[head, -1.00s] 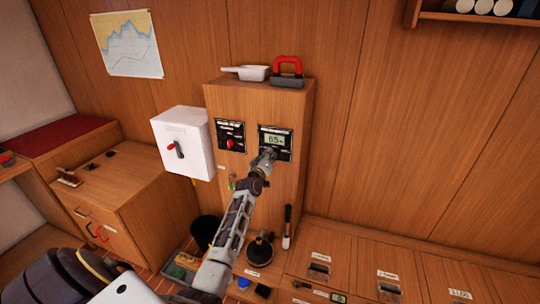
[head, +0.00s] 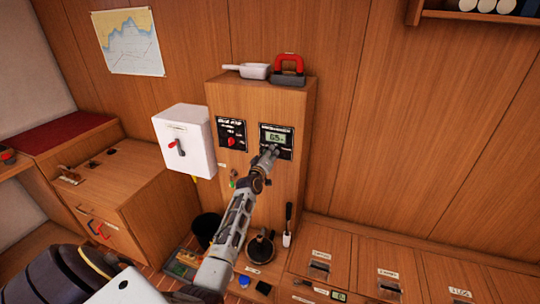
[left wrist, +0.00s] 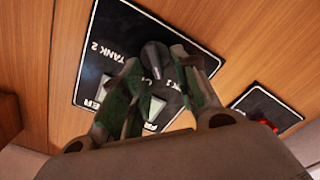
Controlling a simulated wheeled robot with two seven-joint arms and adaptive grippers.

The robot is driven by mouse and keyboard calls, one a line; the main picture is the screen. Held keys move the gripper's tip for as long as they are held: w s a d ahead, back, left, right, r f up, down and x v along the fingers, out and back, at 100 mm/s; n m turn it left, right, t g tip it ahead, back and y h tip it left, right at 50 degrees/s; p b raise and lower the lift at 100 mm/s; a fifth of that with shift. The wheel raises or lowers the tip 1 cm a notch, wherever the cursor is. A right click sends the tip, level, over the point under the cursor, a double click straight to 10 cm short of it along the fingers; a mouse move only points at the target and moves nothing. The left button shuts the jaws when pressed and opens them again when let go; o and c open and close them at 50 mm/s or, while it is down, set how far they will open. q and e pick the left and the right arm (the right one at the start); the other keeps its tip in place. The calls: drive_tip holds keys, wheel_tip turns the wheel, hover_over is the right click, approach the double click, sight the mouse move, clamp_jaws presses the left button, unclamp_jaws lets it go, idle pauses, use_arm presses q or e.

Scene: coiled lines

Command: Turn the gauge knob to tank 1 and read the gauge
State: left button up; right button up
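The gauge panel (head: 277,141) is a black plate with a lit display reading about 65, high on the front of the wooden cabinet. In the left wrist view the panel (left wrist: 88,75) appears upside down, with TANK 2 to the left and TANK 1 partly covered on the right. The dark gauge knob (left wrist: 155,56) stands between my left fingers, and its pointer direction is unclear. My left gripper (head: 269,155) is at the panel's lower part, its fingers (left wrist: 155,75) apart on either side of the knob. Whether they touch it is unclear. My right gripper is out of view.
A second black panel with a red knob (head: 231,141) is left of the gauge. A white box with a red-tipped lever (head: 181,147) projects further left. A white scoop (head: 250,71) and a red-handled tool (head: 289,65) lie on top. Low lockers (head: 380,252) run along the right.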

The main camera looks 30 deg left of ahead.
use_arm(q)
drive_tip(key=v, duration=1.2)
idle(0.7)
drive_tip(key=shift+r+m, duration=0.1)
drive_tip(key=shift+m, duration=0.2)
idle(0.5)
